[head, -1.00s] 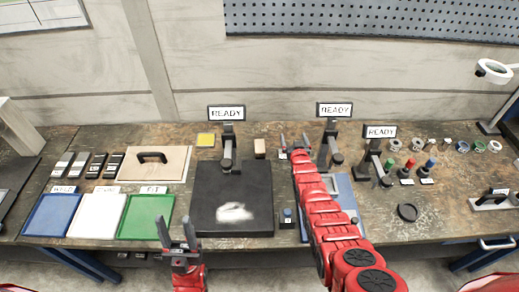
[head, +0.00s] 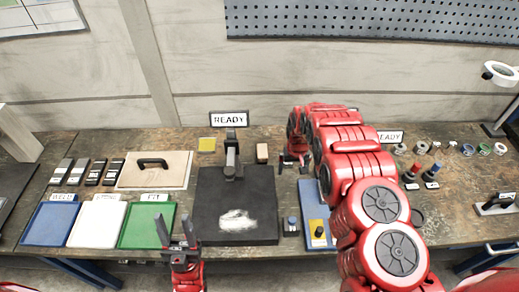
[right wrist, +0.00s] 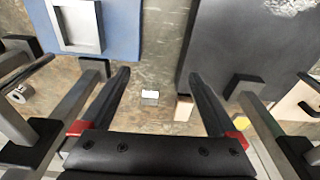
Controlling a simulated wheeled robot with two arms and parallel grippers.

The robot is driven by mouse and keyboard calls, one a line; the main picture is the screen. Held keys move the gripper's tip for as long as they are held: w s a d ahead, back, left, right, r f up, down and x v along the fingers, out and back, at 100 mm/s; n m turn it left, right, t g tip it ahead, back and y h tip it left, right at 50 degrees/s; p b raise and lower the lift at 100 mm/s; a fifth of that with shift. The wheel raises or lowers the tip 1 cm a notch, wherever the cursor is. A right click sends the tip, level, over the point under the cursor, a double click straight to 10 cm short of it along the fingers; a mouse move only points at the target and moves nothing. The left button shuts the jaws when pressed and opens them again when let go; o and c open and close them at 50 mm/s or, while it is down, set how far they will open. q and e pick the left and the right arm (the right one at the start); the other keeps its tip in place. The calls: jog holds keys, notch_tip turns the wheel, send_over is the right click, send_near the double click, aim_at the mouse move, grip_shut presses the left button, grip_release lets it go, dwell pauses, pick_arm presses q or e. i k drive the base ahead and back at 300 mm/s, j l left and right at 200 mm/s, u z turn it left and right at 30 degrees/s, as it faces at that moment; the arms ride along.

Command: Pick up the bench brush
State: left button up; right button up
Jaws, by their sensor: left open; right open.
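I cannot make out a clear bench brush. A small upright tan block (head: 262,152), also in the right wrist view (right wrist: 184,108), stands behind the black plate; I cannot tell whether it is the brush. My right gripper (head: 293,166) points down over the bench just right of this block, partly hidden by its own arm. In the right wrist view its open fingers (right wrist: 160,80) are empty, with a small white-topped grey piece (right wrist: 149,96) on the bench below between them. My left gripper (head: 176,230) is open and empty at the bench's front edge.
The black plate (head: 212,230) with white powder lies left of my right gripper. A blue tray (head: 313,195) lies to its right. White, green and blue trays are at left.

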aim_at(262, 157)
jog(key=i+j, duration=0.25)
jog(key=i, duration=0.15)
jog(key=i+j, duration=0.25)
jog(key=i, duration=0.1)
